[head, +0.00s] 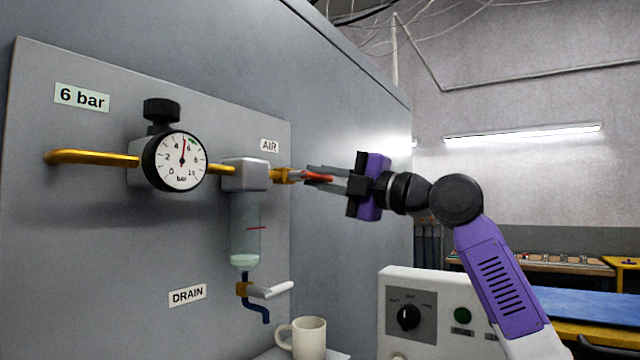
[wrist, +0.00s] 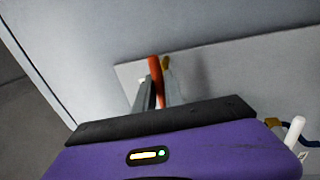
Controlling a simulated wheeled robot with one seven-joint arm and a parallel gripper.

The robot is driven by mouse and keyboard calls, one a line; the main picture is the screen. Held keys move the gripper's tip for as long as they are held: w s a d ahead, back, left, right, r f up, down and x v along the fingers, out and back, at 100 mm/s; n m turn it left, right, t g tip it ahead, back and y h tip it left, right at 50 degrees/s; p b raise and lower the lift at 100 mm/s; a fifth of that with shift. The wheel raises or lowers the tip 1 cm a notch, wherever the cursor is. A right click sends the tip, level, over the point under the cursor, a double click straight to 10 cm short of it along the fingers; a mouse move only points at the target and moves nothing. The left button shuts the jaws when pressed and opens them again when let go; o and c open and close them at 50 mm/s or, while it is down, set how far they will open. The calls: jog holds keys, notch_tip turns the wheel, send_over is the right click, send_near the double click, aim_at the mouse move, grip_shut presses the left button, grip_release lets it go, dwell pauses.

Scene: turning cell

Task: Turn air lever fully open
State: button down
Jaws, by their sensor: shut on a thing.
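The air lever (head: 316,178) is red and sits on a brass valve (head: 284,176) at the right end of the air line, below the AIR label (head: 269,145). The lever points right, roughly in line with the pipe. My gripper (head: 318,178) is shut on the lever, with a finger on either side. In the wrist view the red lever (wrist: 154,70) stands between the two fingertips (wrist: 159,92). The fingers hide part of the lever.
A gauge (head: 180,161) and a filter bowl (head: 244,230) are on the panel to the left. A drain valve with a white lever (head: 272,290) is below, above a mug (head: 308,338). A control box (head: 425,310) stands lower right.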

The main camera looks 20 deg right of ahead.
jog(key=shift+a+n, duration=0.1)
jog(key=shift+n, duration=0.2)
jog(key=c, duration=1.4)
grip_release()
jog(key=shift+r, duration=0.1)
jog(key=shift+c, duration=0.2)
jog(key=b+v, duration=0.1)
jog(key=v, duration=0.7)
